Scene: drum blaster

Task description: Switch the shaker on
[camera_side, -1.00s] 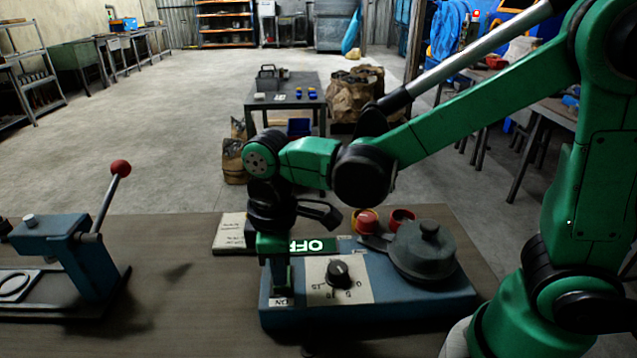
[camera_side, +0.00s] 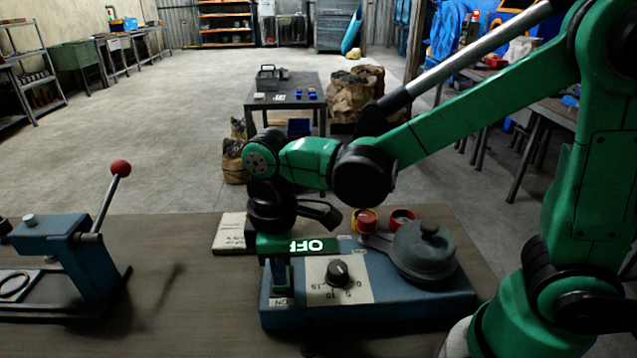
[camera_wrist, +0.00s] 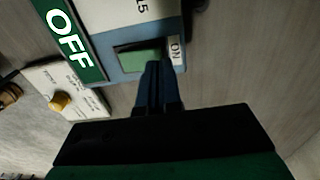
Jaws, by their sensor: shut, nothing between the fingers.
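The shaker is a blue box (camera_side: 390,312) on the bench, with a black dial (camera_side: 338,273) on a white scale. A round grey lidded vessel (camera_side: 425,252) sits on its right part. A green sign (camera_side: 320,245) behind it reads OFF, as it does in the wrist view (camera_wrist: 68,38). The wrist view shows a green switch (camera_wrist: 139,57) in a dark recess beside an ON label (camera_wrist: 175,50). My gripper (camera_wrist: 154,68) is shut and empty, fingertips at the switch's edge. I cannot tell whether they touch it. In the side view my gripper (camera_side: 280,287) hides the switch.
A red knob on a yellow base (camera_side: 366,221) and a red ring (camera_side: 402,216) stand behind the shaker. A blue press with a red-balled lever (camera_side: 120,168) stands at the left. The bench between press and shaker is clear.

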